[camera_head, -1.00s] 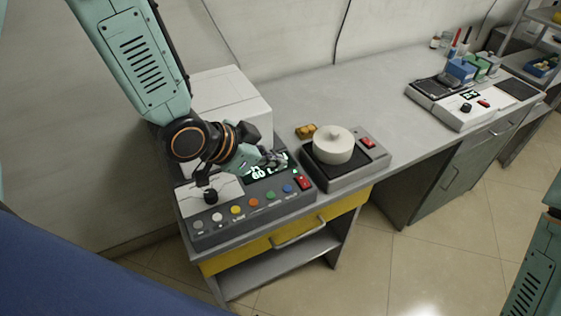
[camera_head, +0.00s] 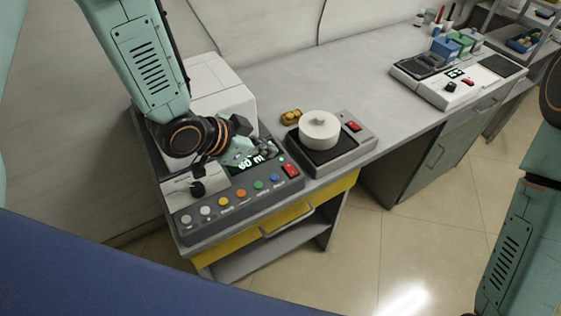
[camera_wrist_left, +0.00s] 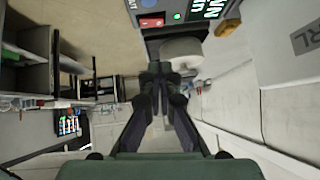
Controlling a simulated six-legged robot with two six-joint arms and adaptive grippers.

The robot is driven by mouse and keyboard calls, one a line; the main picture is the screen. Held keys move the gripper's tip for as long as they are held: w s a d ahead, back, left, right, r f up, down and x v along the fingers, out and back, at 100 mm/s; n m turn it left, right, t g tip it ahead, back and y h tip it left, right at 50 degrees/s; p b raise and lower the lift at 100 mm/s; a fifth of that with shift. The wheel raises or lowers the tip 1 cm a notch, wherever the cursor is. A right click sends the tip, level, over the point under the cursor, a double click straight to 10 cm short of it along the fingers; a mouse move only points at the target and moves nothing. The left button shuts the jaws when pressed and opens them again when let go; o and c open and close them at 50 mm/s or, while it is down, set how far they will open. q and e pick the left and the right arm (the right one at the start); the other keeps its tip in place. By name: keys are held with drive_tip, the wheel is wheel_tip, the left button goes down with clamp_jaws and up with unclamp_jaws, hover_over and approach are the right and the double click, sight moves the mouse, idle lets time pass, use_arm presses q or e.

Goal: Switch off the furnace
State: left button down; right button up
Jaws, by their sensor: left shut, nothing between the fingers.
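The furnace is a white box (camera_head: 222,88) on the bench with a dark control panel (camera_head: 190,236) in front. The panel has a lit display (camera_head: 247,163), a black knob (camera_head: 198,188), a row of coloured buttons and a red rocker switch (camera_head: 290,170) at its right end. The switch also shows at the top of the left wrist view (camera_wrist_left: 152,22), beside a green light. My left gripper (camera_head: 272,148) is shut and empty, above the panel near the display, left of and behind the switch. Its closed fingers (camera_wrist_left: 160,72) show below the switch in the wrist view. My right gripper is out of frame.
Right of the panel stands a grey hotplate device (camera_head: 345,158) with a round white pot (camera_head: 319,130) and its own red switch (camera_head: 354,126). A small yellow-brown object (camera_head: 291,117) lies behind it. Another instrument (camera_head: 458,90) stands farther right. The bench middle is clear.

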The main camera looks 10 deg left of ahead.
use_arm(q)
hover_over(287, 166)
drive_tip(key=s, duration=0.2)
drive_tip(key=f, duration=0.4)
drive_tip(key=shift+s+a+f, duration=0.15)
drive_tip(key=shift+a, duration=0.05)
drive_tip(key=f, duration=0.4)
drive_tip(key=shift+w+a, duration=0.35)
drive_tip(key=shift+a, duration=0.05)
drive_tip(key=shift+s+d+r, duration=0.1)
drive_tip(key=shift+s+r, duration=0.1)
drive_tip(key=shift+w+a+f+b, duration=0.2)
drive_tip(key=shift+f+b, duration=0.15)
drive_tip(key=shift+f, duration=0.15)
drive_tip(key=shift+s, duration=0.1)
drive_tip(key=shift+d, duration=0.1)
